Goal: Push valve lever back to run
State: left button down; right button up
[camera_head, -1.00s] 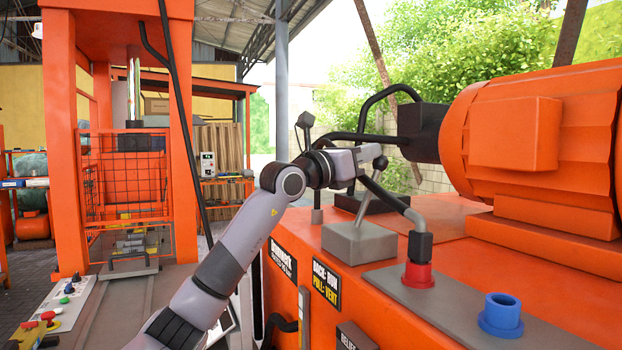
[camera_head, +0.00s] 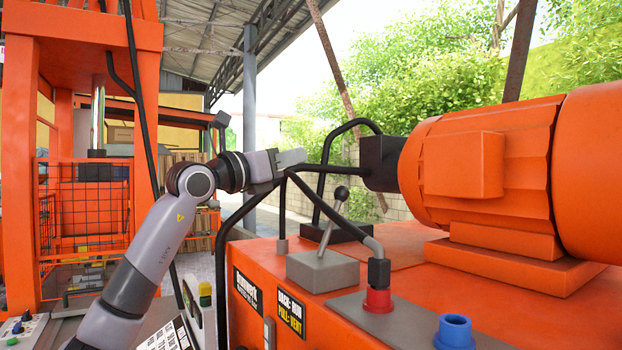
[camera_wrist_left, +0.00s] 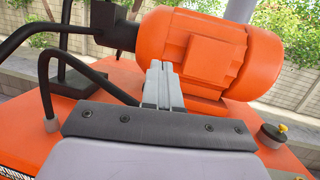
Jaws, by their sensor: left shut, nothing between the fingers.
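The valve lever is a grey rod with a dark round knob (camera_head: 341,193), rising from a grey block (camera_head: 322,270) on the orange machine top. The rod leans to the right in the head view. The label plate (camera_head: 291,315) on the machine's side appears to read "BACK: RUN, PULL: VENT". My left gripper (camera_head: 292,157) is shut and empty, up and left of the knob and apart from it in the picture. Its closed fingers also show in the left wrist view (camera_wrist_left: 162,82), where I cannot make out the lever. My right gripper is not in view.
Black hoses (camera_head: 325,170) run close below and behind my left gripper. An orange motor (camera_head: 490,180) stands to the right. A red fitting (camera_head: 378,299) and a blue cup (camera_head: 455,331) are at the front. An orange press frame (camera_head: 147,200) stands at left.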

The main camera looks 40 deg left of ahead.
pick_arm(q)
jog(key=shift+s+r, duration=0.45)
jog(key=shift+s, duration=0.3)
jog(key=shift+s+r, duration=0.4)
jog(key=shift+s, duration=0.3)
